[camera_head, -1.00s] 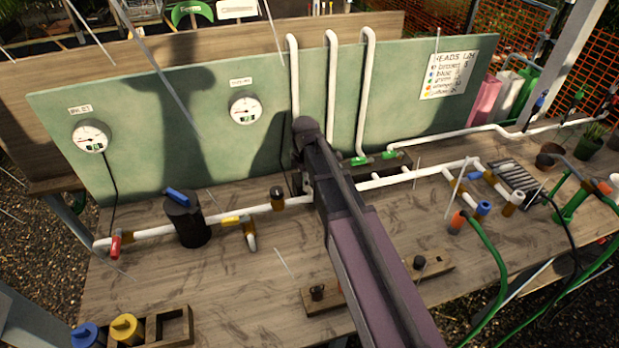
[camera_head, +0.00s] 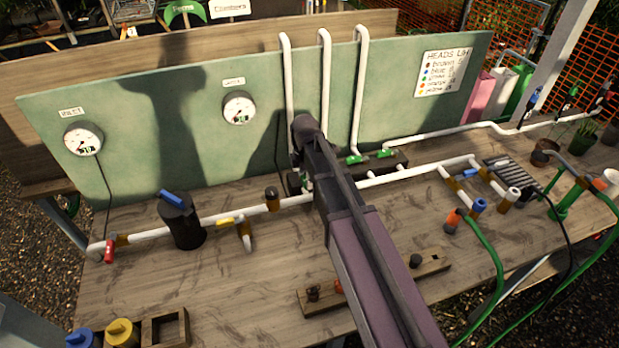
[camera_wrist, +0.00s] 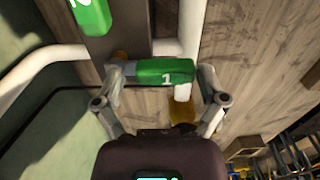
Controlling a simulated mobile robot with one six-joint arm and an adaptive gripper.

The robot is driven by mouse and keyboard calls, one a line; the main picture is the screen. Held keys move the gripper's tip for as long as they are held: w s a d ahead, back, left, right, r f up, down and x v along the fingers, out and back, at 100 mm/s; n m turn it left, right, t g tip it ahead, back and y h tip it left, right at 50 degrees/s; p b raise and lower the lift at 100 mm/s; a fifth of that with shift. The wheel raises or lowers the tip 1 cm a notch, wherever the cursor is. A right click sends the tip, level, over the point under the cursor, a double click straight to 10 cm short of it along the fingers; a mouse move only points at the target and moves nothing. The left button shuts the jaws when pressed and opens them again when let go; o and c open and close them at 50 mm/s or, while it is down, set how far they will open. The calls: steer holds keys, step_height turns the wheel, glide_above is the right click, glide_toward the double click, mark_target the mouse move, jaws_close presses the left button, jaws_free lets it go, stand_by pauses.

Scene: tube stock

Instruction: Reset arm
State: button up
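My arm reaches across the bench in the head view, its wrist in front of the green board (camera_head: 190,120). My gripper (camera_wrist: 165,75) is mostly hidden there. In the wrist view its two fingers are spread, one on each side of a green valve handle (camera_wrist: 165,70) marked 1. The fingertips are close to the handle's ends; I cannot tell whether they touch it. I see no clear grip. A second green handle (camera_wrist: 91,15) is at the top left of the wrist view.
White pipes (camera_head: 325,90) rise up the board, and another runs along the bench. A black filter with a blue handle (camera_head: 181,220) stands at left. A wooden rack (camera_head: 318,301) is at the front, beside my arm. Green hoses (camera_head: 488,260) lie at right.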

mark_target(305, 180)
stand_by(0.4)
steer(key=shift+s, duration=0.15)
steer(key=shift+r, duration=0.15)
step_height(305, 180, up, 9)
steer(key=p, duration=0.9)
steer(key=shift+s, duration=0.15)
steer(key=shift+r, duration=0.1)
steer(key=shift+r+p, duration=0.2)
steer(key=shift+p, duration=0.3)
